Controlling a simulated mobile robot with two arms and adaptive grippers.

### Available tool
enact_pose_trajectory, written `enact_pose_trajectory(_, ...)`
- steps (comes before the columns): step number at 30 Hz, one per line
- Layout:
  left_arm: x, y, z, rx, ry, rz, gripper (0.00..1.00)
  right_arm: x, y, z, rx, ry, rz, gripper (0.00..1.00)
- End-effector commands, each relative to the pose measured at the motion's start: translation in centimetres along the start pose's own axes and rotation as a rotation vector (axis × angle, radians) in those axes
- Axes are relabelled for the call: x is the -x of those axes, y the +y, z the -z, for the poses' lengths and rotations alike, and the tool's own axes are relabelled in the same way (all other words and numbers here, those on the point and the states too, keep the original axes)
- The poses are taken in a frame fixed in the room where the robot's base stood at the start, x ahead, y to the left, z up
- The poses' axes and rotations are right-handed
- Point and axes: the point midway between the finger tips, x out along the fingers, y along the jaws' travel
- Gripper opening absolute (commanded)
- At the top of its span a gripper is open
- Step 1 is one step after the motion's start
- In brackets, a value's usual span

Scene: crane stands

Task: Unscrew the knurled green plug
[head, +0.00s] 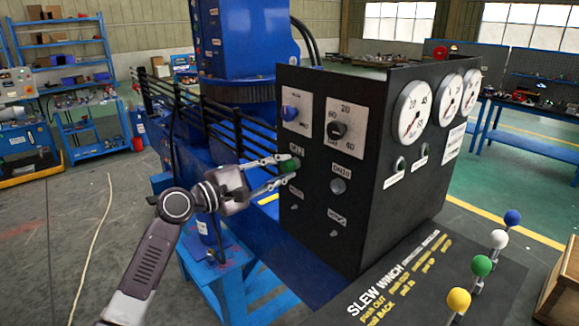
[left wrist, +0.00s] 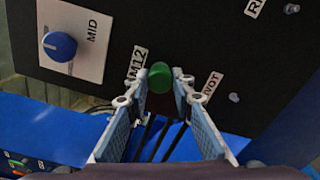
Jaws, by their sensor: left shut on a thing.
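The green plug (head: 289,166) sits on the left part of the black control panel (head: 312,232), beside a label partly readable as M12 in the left wrist view. My left gripper (head: 286,169) reaches it from the left, with one finger above and one below the plug. In the left wrist view the green plug (left wrist: 159,77) lies between the two fingertips, and the gripper is shut on it. The plug's knurling is too small to make out. My right gripper is not in view.
A blue knob (head: 290,113), a black knob (head: 337,130) and a grey knob (head: 338,186) are on the same panel. Levers with coloured balls, one yellow (head: 459,299), stand at the lower right. Black railings (head: 215,125) run behind my left gripper.

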Motion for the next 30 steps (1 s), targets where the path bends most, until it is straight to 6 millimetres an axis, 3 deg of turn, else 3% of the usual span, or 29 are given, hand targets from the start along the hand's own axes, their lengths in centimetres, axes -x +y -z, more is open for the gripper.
enact_pose_trajectory(10, 0.02, -0.51, 0.15, 0.376, 0.003, 0.008, 0.0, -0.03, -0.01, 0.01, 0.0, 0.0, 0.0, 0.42)
enact_pose_trajectory(23, 0.05, -0.55, 0.17, 0.452, 0.004, 0.009, 0.0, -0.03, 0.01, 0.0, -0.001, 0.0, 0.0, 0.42)
enact_pose_trajectory(30, 0.02, -0.56, 0.12, 0.711, 0.004, 0.009, 0.0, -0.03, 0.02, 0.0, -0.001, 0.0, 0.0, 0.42)
